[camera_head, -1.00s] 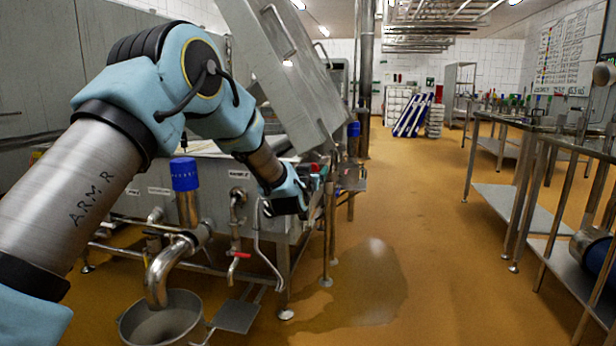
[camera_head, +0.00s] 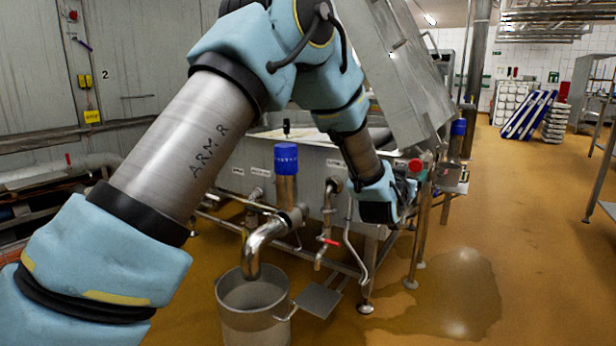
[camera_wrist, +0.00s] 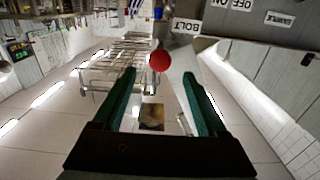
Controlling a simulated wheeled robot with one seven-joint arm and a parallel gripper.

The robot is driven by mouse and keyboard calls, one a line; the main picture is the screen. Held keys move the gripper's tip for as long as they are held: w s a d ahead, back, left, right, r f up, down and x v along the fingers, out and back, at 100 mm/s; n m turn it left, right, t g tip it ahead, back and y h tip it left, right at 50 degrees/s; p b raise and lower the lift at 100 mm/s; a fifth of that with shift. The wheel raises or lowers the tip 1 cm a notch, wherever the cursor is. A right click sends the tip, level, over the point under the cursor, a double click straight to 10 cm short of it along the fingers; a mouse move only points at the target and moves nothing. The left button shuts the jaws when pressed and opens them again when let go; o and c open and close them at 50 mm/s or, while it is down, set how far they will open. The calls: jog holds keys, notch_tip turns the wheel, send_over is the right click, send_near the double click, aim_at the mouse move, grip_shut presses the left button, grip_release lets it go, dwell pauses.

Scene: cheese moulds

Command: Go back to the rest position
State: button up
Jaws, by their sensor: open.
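My gripper (camera_head: 408,196) is at the end of my blue and steel arm, by the right corner of the steel vat (camera_head: 310,172). Its fingers are small and partly hidden in the head view. In the wrist view my gripper (camera_wrist: 159,74) shows two green fingers standing apart, with nothing held. A red round knob (camera_wrist: 160,61) shows between and beyond the fingertips; I cannot tell how far off it is. A red knob (camera_head: 416,166) also shows close above my gripper in the head view. My arm reaches across in front of the vat.
A tilted steel lid (camera_head: 395,70) stands over the vat. A blue-capped pipe (camera_head: 286,185) bends down over a steel bucket (camera_head: 252,310). A wet patch (camera_head: 450,295) lies on the floor. The aisle at the right is clear, with white and blue stacks (camera_head: 528,115) far back.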

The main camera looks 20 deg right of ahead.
jog(key=w+a+f+n+y, duration=0.1)
jog(key=w+a+f+y, duration=0.15)
jog(key=w+a, duration=0.4)
jog(key=w+a+f+n+y, duration=0.1)
jog(key=w+a+y, duration=0.25)
jog(key=a, duration=0.65)
jog(key=w+a+f+n+g+y, duration=0.1)
jog(key=a+f+y, duration=0.1)
jog(key=a, duration=0.7)
jog(key=w+a+f+n+g+y, duration=0.1)
jog(key=a+n+y, duration=0.1)
jog(key=a, duration=0.6)
jog(key=s+a+f+n+g+y, duration=0.1)
jog(key=s+a+n+g+y, duration=0.1)
jog(key=s+a, duration=0.5)
jog(key=s+a+f+n+g+y, duration=0.1)
jog(key=s+a+f+g, duration=0.15)
jog(key=a, duration=0.95)
jog(key=s+a+f+n+g+y, duration=0.1)
jog(key=s+a+n+g+y, duration=0.1)
jog(key=s+a, duration=0.55)
notch_tip(320, 180, up, 25)
jog(key=a+p, duration=0.2)
jog(key=p, duration=2.3)
jog(key=shift+w+r, duration=0.2)
jog(key=shift+w, duration=0.25)
